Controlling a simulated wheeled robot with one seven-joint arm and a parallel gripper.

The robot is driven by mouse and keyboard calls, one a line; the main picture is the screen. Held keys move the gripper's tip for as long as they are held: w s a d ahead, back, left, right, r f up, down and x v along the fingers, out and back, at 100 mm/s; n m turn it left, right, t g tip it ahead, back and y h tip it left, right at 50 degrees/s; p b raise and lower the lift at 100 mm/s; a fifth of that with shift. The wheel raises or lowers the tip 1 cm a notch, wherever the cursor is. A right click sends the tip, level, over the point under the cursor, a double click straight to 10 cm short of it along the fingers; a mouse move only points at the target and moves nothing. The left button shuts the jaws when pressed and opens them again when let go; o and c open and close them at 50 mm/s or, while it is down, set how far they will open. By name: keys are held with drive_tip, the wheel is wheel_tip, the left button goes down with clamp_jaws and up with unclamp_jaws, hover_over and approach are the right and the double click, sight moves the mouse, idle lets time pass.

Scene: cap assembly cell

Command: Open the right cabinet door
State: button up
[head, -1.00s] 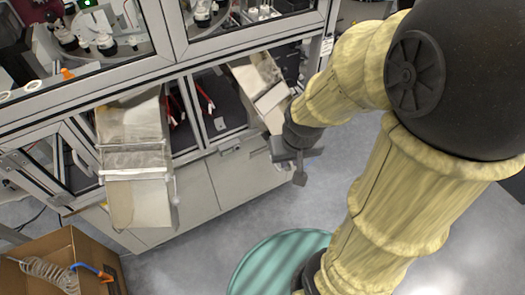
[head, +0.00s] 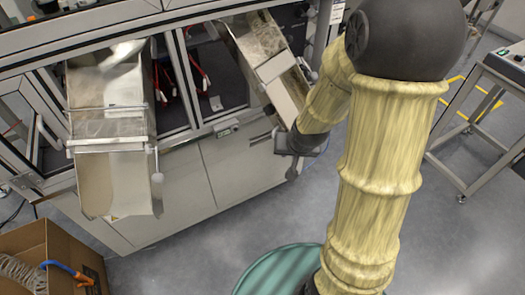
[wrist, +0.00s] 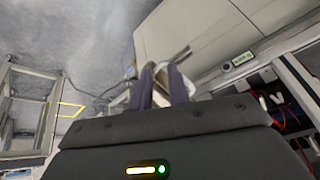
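The right cabinet door (head: 243,160) is a pale grey panel low on the machine's front, right of a vertical seam, and looks closed. It also fills the upper middle of the wrist view (wrist: 200,30). My gripper (head: 296,170) is low by the right end of the cabinet, below the right chute. In the wrist view, the two dark fingers of my gripper (wrist: 163,86) stand apart with a gap, so it looks open. Pale metal shows between and beside them; I cannot tell whether they touch it.
The left metal chute (head: 110,125) and right metal chute (head: 270,62) jut out above the cabinet. A cardboard box (head: 55,245) stands at lower left. A wheeled stand (head: 480,120) is at right. Grey floor (head: 215,235) is clear before the cabinet.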

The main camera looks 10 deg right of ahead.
sight(261, 138)
drive_tip(key=w+f+m+t+y+b, duration=0.15)
drive_tip(key=w+f+b, duration=0.25)
drive_tip(key=f+b, duration=0.55)
drive_tip(key=w+f+m+t+b, duration=0.15)
drive_tip(key=w+f+b, duration=0.35)
drive_tip(key=f, duration=0.8)
drive_tip(key=w+d+f+m+t+y+b, duration=0.2)
drive_tip(key=w+m+t, duration=0.3)
drive_tip(key=m, duration=0.3)
drive_tip(key=shift+w+d+f+m+t+y, duration=0.15)
drive_tip(key=shift+w+d+m+t+y, duration=0.35)
drive_tip(key=shift+t, duration=0.4)
drive_tip(key=shift+s+d, duration=0.1)
drive_tip(key=b+x, duration=0.4)
drive_tip(key=x, duration=1.3)
drive_tip(key=shift+b, duration=0.3)
clamp_jaws()
